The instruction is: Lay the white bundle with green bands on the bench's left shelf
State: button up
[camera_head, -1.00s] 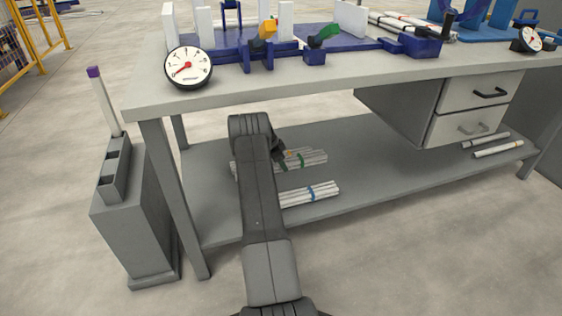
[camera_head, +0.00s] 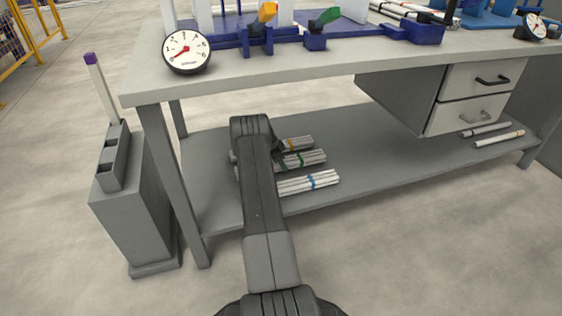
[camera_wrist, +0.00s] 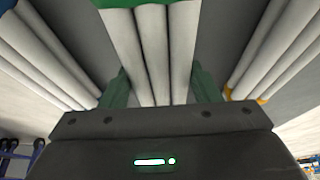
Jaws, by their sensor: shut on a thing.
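The white bundle with green bands (camera_head: 313,157) is low at the bench's left shelf (camera_head: 365,160), between two other bundles. It appears level with them and seems to lie on the shelf, though its underside is hidden. In the wrist view my gripper (camera_wrist: 160,84) has its green fingers on both sides of this bundle (camera_wrist: 153,45), shut on it. A green band shows at the top edge there. In the head view my arm hides the left end of the bundle and most of the gripper.
A white bundle with blue bands (camera_head: 322,180) lies in front and one with orange bands (camera_head: 300,143) behind, both close beside the held one. The drawer unit (camera_head: 425,97) hangs to the right. The bench leg (camera_head: 175,190) stands left. The shelf's middle is clear.

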jog(key=shift+f, duration=0.5)
jog(key=o, duration=1.4)
jog(key=shift+f, duration=0.1)
jog(key=p+v, duration=0.3)
jog(key=v, duration=0.4)
jog(key=shift+a+r, duration=0.1)
jog(key=shift+r, duration=0.3)
jog(key=shift+f, duration=0.2)
